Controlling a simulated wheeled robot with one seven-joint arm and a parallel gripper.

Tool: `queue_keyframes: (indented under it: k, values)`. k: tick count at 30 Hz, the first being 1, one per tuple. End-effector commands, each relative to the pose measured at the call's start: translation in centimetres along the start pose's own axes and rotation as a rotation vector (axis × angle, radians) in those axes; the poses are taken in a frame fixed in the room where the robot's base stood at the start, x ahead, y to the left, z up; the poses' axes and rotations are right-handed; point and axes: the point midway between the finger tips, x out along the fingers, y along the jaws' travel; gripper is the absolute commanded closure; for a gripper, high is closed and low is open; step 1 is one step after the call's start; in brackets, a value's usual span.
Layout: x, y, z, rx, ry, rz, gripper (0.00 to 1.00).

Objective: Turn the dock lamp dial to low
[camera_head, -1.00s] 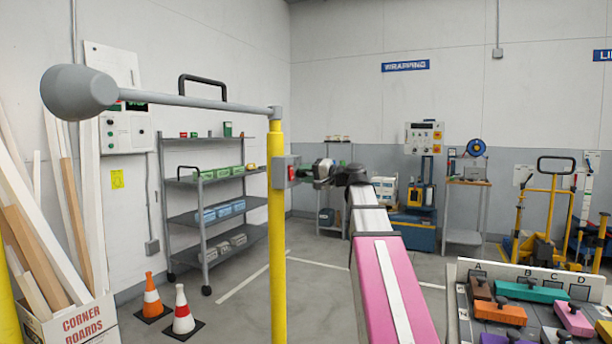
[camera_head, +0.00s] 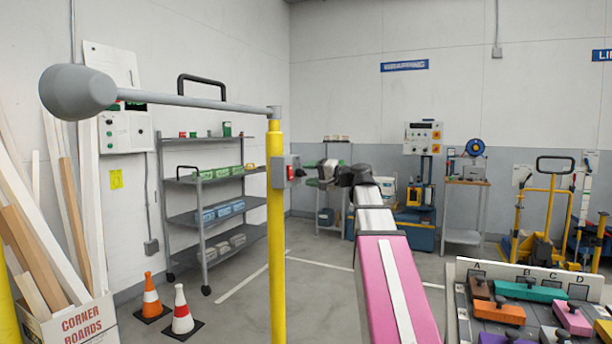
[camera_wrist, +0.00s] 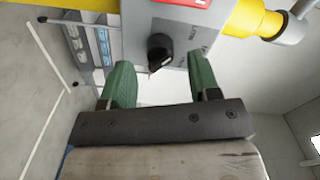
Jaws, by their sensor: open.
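The lamp dial (camera_wrist: 160,52) is a black knob on the face of a grey control box (camera_wrist: 200,38). In the wrist view it sits between and just beyond the tips of my gripper's green fingers (camera_wrist: 160,66). The fingers stand wide apart, one on each side of the knob, with no clear contact. Small print lies beside the knob, too small to read surely. In the head view the box (camera_head: 279,172) hangs on the yellow post (camera_head: 276,230), with my gripper (camera_head: 306,177) at its right side. The dial cannot be made out there.
A grey lamp arm (camera_head: 190,101) with a rounded head (camera_head: 78,92) reaches left from the post top. A red label (camera_wrist: 188,3) is on the box near the dial. A shelf rack (camera_head: 215,218) and two cones (camera_head: 182,312) stand behind left. A block tray (camera_head: 462,312) is front right.

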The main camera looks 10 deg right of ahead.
Motion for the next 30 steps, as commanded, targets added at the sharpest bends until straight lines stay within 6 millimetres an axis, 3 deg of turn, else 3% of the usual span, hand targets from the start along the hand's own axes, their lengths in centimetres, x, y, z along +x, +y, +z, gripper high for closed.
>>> queue_keyframes:
  k: [9, 15, 30]
  values:
    - [-5.8, 0.1, 0.1, 0.0, 0.003, 0.001, 0.44]
    - [-8.1, 0.0, 0.1, 0.0, 0.001, 0.0, 0.44]
    - [-8.8, 0.1, 0.1, 0.0, -0.001, 0.001, 0.44]
